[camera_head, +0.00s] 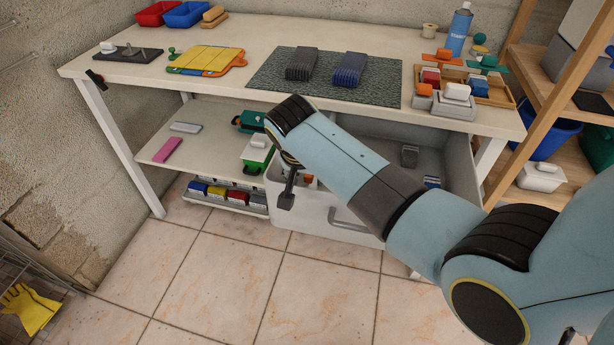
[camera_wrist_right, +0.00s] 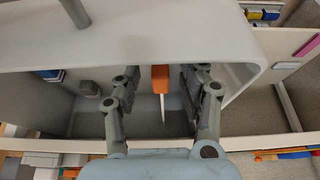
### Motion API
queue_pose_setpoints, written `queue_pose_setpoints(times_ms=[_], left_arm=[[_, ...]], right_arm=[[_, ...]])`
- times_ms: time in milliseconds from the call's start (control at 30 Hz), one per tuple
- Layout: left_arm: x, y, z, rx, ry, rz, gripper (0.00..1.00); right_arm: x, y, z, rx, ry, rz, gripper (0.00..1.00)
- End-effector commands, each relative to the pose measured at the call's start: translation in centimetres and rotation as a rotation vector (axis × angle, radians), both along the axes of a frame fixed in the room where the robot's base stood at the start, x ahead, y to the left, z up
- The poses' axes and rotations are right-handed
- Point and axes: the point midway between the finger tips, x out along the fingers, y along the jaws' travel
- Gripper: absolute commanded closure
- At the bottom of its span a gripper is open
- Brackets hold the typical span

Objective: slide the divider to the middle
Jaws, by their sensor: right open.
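The grey-white drawer (camera_head: 336,214) is pulled out under the workbench, its handle on the front. In the head view a bit of orange (camera_head: 309,180) shows near the drawer's left end, mostly hidden by my arm. My right gripper (camera_wrist_right: 160,100) is open, its fingers on either side of the tab, with gaps showing; it appears at the drawer's left part in the head view (camera_head: 291,190). My left gripper is not in view.
A grey block (camera_head: 409,156) and a blue item (camera_head: 432,182) lie in the drawer's right part. The workbench top (camera_head: 330,32) overhangs the drawer's back. A lower shelf (camera_head: 205,142) with small items stands left. The drawer's middle is largely hidden by my arm.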

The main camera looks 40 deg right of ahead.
Motion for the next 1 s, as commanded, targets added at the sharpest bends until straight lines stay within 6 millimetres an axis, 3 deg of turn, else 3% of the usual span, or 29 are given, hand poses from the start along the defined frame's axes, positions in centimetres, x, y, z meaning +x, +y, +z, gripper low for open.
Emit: queue_pose_setpoints(times_ms=[233,567,1000], left_arm=[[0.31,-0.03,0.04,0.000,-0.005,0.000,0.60],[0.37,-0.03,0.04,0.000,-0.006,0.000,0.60],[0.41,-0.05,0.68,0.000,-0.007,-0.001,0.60]], right_arm=[[0.01,-0.02,-0.08,0.001,0.001,0.000,0.58],[-0.01,0.01,-0.08,0.001,0.001,0.000,1.00],[-0.58,-0.43,0.04,0.000,0.003,0.000,1.00]])
